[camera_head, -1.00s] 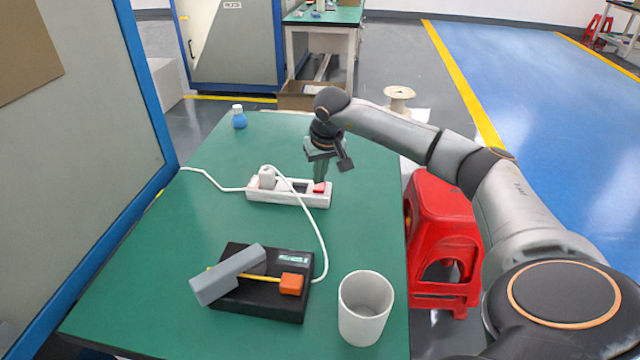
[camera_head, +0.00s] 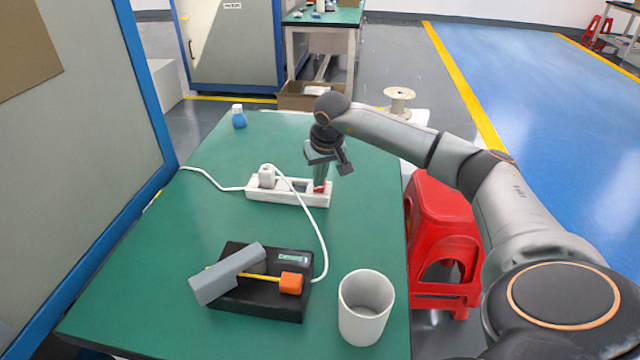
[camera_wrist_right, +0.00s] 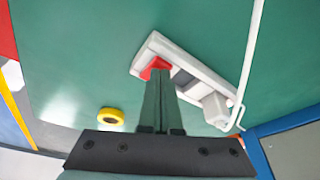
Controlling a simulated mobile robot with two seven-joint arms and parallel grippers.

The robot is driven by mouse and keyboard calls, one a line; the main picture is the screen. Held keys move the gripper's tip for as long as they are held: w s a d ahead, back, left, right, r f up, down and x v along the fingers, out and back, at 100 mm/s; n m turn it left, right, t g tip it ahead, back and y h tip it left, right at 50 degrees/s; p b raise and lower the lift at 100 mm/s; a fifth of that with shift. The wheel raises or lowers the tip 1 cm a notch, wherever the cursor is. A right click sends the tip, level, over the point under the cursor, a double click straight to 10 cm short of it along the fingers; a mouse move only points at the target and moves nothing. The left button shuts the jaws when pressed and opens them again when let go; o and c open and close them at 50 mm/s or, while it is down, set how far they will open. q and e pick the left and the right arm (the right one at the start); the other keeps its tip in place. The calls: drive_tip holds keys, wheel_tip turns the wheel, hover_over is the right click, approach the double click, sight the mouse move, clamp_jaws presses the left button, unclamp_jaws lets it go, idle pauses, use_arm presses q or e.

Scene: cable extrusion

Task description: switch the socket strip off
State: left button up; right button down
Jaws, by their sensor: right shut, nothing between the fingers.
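The white socket strip (camera_head: 287,192) lies on the green table, with a white plug (camera_head: 267,177) in its left part. Its red rocker switch (camera_head: 320,187) is at the right end and is partly covered by my fingers. My right gripper (camera_head: 319,184) points down at the switch, shut and empty. In the right wrist view the closed fingertips (camera_wrist_right: 159,76) are at the red switch (camera_wrist_right: 154,66) and seem to touch it. The strip (camera_wrist_right: 188,72) runs down to the right there, with the plug (camera_wrist_right: 216,108). My left gripper is not in view.
A white cable (camera_head: 317,228) runs from the plug to a black device (camera_head: 260,305) with a grey block, yellow rod and orange block. A white cup (camera_head: 365,307) stands at the front right. A blue bottle (camera_head: 239,117) is behind. A yellow ring (camera_wrist_right: 110,116) shows in the wrist view.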

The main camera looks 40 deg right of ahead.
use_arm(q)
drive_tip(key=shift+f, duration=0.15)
use_arm(e)
drive_tip(key=shift+f, duration=0.25)
wheel_tip(320, 180, up, 2)
drive_tip(key=shift+r+p, duration=0.2)
drive_tip(key=shift+p, duration=0.75)
drive_tip(key=shift+r+p, duration=0.6)
drive_tip(key=shift+r, duration=0.05)
wheel_tip(320, 180, up, 2)
drive_tip(key=shift+p, duration=0.85)
drive_tip(key=shift+r+p, duration=0.6)
drive_tip(key=shift+r, duration=0.15)
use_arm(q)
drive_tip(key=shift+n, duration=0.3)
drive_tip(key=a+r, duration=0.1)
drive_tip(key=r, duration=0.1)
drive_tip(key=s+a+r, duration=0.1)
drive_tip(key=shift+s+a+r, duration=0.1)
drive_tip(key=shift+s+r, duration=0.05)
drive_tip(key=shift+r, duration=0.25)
